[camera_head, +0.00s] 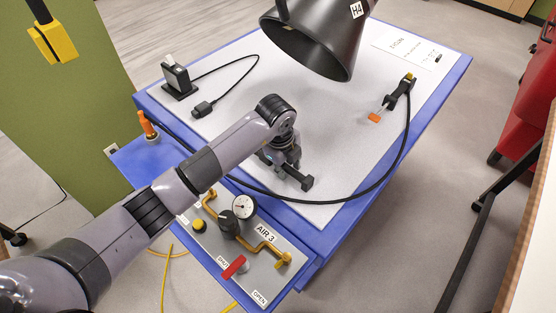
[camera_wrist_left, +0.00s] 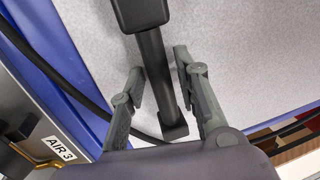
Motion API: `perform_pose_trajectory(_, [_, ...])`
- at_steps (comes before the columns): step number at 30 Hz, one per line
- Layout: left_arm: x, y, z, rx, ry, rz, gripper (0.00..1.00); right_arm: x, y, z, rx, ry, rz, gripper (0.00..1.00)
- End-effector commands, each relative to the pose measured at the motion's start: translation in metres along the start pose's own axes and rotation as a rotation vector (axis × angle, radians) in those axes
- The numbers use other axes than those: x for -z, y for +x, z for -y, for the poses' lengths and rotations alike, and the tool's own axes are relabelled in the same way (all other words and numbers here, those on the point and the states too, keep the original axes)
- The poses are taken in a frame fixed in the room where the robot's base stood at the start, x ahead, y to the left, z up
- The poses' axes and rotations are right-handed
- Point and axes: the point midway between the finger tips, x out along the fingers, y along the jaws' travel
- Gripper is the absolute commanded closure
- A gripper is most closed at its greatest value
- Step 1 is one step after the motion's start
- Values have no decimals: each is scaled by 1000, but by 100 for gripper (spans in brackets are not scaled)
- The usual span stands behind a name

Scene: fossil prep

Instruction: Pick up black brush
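A black brush lies on the pale top of the blue-edged table, near its front edge in the head view. It looks like a dark bar with a block at one end (camera_head: 307,184). In the left wrist view its shaft (camera_wrist_left: 158,75) runs between the two fingers, with the wide block at the top of the picture. My left gripper (camera_head: 284,160) is over the brush, partly hiding it. In the left wrist view its fingers (camera_wrist_left: 160,66) are apart, one on each side of the shaft, the right one closer. Contact cannot be told. My right gripper is not in view.
A large black hood (camera_head: 318,45) hangs over the table's far side. A black stand (camera_head: 178,82) is at the left. The AIR 3 panel (camera_head: 216,243) is in front.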

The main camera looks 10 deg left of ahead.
Motion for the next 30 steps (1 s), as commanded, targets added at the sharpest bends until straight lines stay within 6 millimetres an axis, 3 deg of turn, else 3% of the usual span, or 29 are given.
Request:
perform_pose_trajectory(15, [0, 0, 0, 0, -1, 0, 100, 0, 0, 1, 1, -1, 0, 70])
perform_pose_trajectory(30, [0, -2, 0, 1, -1, 0, 100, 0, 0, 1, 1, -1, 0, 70])
